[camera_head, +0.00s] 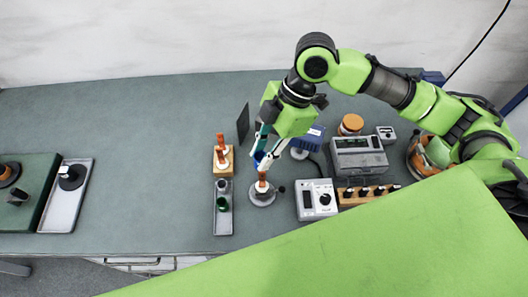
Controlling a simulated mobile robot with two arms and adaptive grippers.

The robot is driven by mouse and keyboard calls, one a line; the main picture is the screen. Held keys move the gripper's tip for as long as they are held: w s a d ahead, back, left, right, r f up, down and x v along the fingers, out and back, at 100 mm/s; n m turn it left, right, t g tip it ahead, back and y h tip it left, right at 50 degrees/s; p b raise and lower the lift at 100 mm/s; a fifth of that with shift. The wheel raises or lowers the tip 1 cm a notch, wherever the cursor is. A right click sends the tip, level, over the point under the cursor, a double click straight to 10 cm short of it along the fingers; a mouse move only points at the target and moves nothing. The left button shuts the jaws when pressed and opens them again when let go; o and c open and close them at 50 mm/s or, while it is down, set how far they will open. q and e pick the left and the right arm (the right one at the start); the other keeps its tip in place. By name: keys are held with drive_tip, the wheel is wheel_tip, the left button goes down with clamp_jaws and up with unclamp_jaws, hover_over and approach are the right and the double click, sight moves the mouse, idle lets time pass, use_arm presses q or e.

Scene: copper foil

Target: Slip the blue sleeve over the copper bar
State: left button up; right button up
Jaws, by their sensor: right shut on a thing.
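My right gripper (267,163) reaches down from above and is shut on the blue sleeve (259,158), which shows as a small dark blue patch between its fingers. An upright copper-coloured bar (262,180) stands in a round grey base (261,197) just below the fingertips. The sleeve appears directly above the bar or at its top; I cannot tell whether they touch or overlap. The fingers hide part of the sleeve and the bar's upper end. My left gripper is not in view.
A wooden block (230,160) with orange-and-white pieces and a grey tray (223,225) with small cups stand to the left. A dark upright panel (243,124) is behind. Grey instruments (358,156) and a wooden rack (352,200) crowd the right. The bench's left middle is clear.

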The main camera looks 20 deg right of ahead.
drive_tip(key=shift+d+f+b, duration=0.15)
drive_tip(key=shift+f+b, duration=0.25)
drive_tip(key=shift+f, duration=0.25)
drive_tip(key=shift+d+f+b, duration=0.15)
drive_tip(key=shift+f+b, duration=0.15)
drive_tip(key=shift+b, duration=0.15)
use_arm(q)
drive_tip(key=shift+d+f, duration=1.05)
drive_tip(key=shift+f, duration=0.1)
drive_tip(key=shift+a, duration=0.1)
use_arm(e)
drive_tip(key=shift+f, duration=0.1)
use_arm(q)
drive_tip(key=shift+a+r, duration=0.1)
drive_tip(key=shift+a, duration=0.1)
use_arm(e)
drive_tip(key=shift+f, duration=0.35)
use_arm(q)
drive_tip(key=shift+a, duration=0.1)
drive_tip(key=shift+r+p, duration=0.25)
drive_tip(key=shift+p, duration=0.05)
use_arm(e)
drive_tip(key=shift+f, duration=0.3)
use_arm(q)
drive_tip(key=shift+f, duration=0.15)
use_arm(e)
drive_tip(key=shift+f, duration=0.3)
